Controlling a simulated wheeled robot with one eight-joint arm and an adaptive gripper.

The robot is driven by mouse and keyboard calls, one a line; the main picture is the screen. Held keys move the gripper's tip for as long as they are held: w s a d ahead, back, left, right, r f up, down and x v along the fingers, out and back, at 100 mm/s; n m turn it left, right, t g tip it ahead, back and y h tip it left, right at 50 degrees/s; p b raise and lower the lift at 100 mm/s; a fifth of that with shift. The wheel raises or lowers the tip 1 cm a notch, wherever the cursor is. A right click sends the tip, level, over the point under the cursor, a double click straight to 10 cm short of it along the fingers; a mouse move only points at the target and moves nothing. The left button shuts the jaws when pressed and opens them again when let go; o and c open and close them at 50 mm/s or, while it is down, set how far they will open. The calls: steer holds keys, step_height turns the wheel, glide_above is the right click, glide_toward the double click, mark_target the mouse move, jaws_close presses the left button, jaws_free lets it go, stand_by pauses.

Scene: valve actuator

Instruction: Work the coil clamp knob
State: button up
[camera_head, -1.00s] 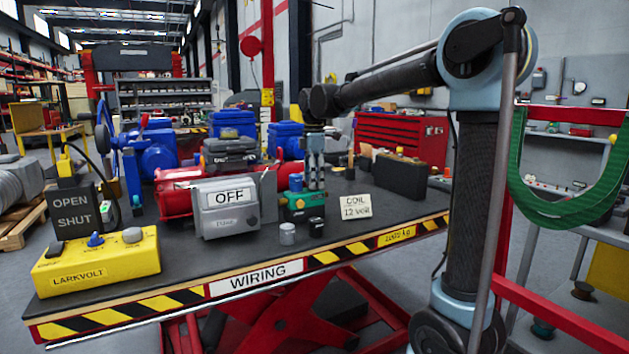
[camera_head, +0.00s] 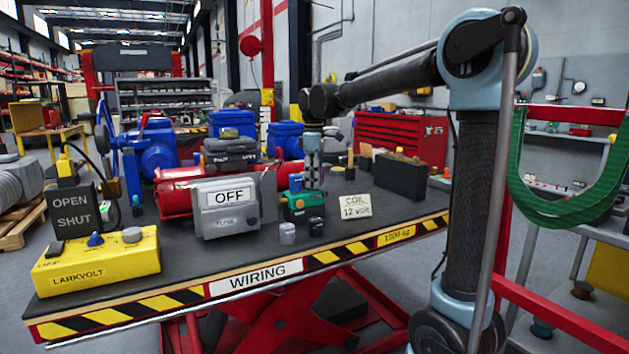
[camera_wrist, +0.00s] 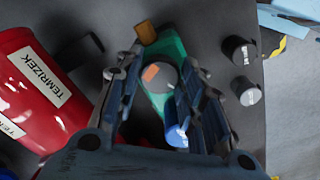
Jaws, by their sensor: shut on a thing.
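The green valve body (camera_head: 300,207) stands on the dark bench top, with a blue part (camera_head: 296,182) on its left side. In the wrist view the green body (camera_wrist: 172,45) lies between and beyond my fingers, and the blue part (camera_wrist: 176,135) is close to the right finger. A dark grey round knob (camera_wrist: 158,77) with an orange mark sits on top of the green body. My gripper (camera_head: 313,186) points straight down over it. In the wrist view my gripper (camera_wrist: 159,72) has one finger on each side of the knob and is shut on it. The finger contacts are partly hidden.
A grey box marked OFF (camera_head: 226,207) stands left of the valve. Two small cylinders, one grey (camera_head: 287,233) and one black (camera_head: 316,226), stand in front. A COIL 12 VOLT card (camera_head: 355,207) is at right. A red cylinder (camera_wrist: 42,90) lies left in the wrist view.

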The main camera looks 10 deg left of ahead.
steer(key=shift+o, duration=0.2)
steer(key=shift+w+m, duration=0.1)
steer(key=shift+m, duration=0.5)
steer(key=shift+a, duration=0.1)
steer(key=o, duration=1)
steer(key=shift+o, duration=0.2)
steer(key=shift+r, duration=0.1)
step_height(320, 180, up, 12)
steer(key=shift+w, duration=0.1)
